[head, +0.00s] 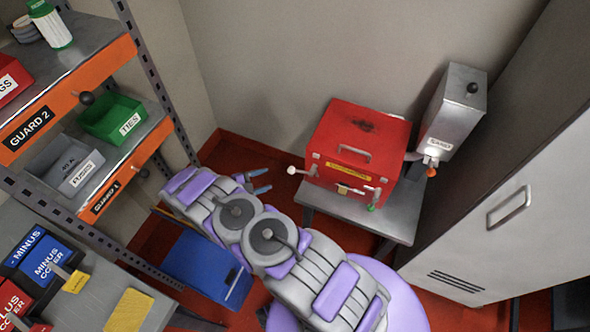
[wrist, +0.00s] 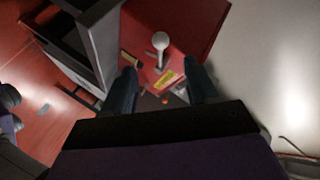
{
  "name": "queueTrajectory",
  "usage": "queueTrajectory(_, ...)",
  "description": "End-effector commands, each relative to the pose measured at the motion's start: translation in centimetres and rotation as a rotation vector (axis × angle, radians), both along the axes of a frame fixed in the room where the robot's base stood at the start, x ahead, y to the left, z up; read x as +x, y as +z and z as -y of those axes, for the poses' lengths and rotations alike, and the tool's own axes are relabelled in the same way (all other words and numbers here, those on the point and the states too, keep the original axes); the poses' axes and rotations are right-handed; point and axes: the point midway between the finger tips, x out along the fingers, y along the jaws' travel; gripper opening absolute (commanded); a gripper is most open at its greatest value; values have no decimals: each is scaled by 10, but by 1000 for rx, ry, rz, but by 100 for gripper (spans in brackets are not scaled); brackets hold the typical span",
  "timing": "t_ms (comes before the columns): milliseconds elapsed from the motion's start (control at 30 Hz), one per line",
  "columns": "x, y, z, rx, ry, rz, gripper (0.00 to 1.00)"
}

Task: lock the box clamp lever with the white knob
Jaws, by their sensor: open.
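A red box (head: 352,135) with a handle and a yellow label sits on a small grey stand (head: 345,205). A clamp lever with a white knob (head: 292,170) sticks out to the left of the box's front left corner. My gripper (head: 265,180) is open and empty, just left of and slightly below the knob in the head view. In the wrist view the white knob (wrist: 160,40) stands beyond my fingertips (wrist: 163,78), between their lines and apart from them. The lever's lower end is partly hidden.
A second lever with a green knob (head: 371,207) is at the box's front right. A grey metal unit (head: 455,110) stands right of the box, and a large cabinet (head: 510,200) stands farther right. Shelves (head: 130,150) and a blue bin (head: 205,265) are left of my arm.

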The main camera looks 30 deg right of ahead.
Motion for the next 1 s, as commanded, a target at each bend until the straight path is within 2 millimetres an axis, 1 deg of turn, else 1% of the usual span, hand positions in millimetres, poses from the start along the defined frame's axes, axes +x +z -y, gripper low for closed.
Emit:
queueTrajectory(33, 0, -4, 10, -1, -3, -1, 58)
queueTrajectory(200, 2, -13, 43, -4, -2, -2, 58)
queueTrajectory(500, 6, -29, 99, -1, -3, 0, 58)
queueTrajectory(600, 7, -33, 115, -2, -2, 1, 58)
queueTrajectory(700, 8, -36, 127, -3, -2, 0, 58)
queueTrajectory(800, 9, -38, 135, -4, 1, -1, 58)
queueTrajectory(1000, 10, -39, 141, -3, 2, 0, 58)
